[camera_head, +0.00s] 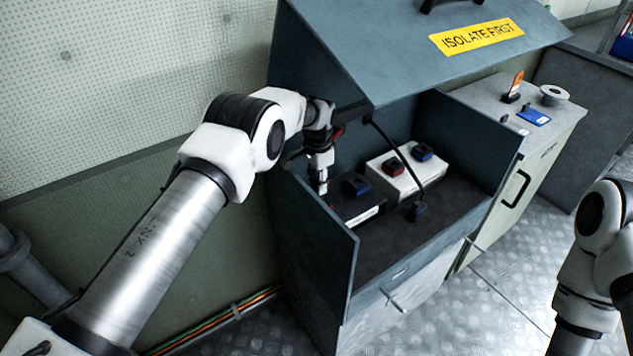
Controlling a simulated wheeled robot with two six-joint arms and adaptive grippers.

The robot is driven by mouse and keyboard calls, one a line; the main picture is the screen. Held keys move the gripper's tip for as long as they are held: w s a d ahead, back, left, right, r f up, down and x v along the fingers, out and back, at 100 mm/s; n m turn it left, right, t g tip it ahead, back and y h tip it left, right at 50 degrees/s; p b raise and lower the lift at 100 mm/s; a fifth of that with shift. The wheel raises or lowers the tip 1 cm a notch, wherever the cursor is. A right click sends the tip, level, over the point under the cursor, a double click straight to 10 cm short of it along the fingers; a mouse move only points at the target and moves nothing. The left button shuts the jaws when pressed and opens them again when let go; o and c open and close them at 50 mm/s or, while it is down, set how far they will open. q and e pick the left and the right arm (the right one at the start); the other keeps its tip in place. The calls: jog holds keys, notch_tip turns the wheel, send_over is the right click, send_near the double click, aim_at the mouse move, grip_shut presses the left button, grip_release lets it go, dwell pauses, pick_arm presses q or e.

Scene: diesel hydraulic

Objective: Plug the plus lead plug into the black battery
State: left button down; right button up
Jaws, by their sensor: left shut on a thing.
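The black battery (366,209) sits at the left inside an open grey-blue box, with a blue plug (357,184) on its top. My left gripper (322,188) points down into the box, over the left end of the black battery. It is shut on the plus lead plug, which is mostly hidden by the fingers; a small red spot shows just below them. I cannot tell whether the plug touches the battery. My right arm shows at the right edge; its gripper is out of view.
A white battery (408,183) with red and blue plugs stands beside the black one. A loose dark blue plug (418,211) on a black cable lies on the box floor. The raised lid (400,50) overhangs; the front wall (420,265) borders the box. A cabinet (515,165) stands right.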

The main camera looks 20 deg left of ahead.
pick_arm(q)
jog(key=shift+s+d+f, duration=0.1)
jog(key=shift+d+f, duration=0.1)
jog(key=shift+f, duration=0.15)
dwell(0.3)
